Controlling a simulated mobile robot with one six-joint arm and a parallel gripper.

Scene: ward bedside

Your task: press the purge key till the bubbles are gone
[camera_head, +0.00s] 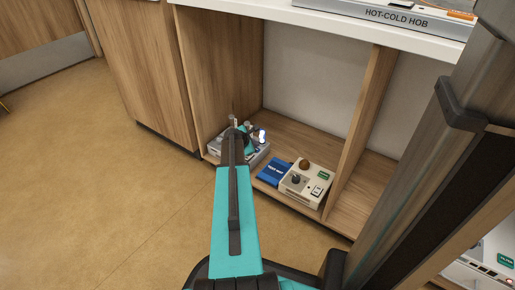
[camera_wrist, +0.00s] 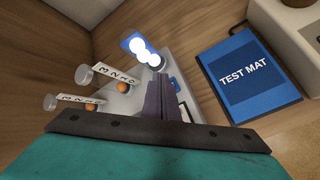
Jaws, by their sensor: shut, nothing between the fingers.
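A grey device (camera_head: 258,156) stands in the left shelf bay, partly behind my arm. In the wrist view the device (camera_wrist: 112,101) carries two round grey knobs with numbered strips and orange dots. In the head view my gripper (camera_head: 246,132) is at the device. I cannot tell whether the fingertips touch it. The purge key is not identifiable; the fingers may hide it.
A blue test mat (camera_head: 273,171) lies right of the device. A beige box (camera_head: 308,187) with a dark knob and switch stands beside the mat. Wooden walls (camera_head: 357,118) bound the bay. A hot-cold hob (camera_head: 385,14) sits on the white top above.

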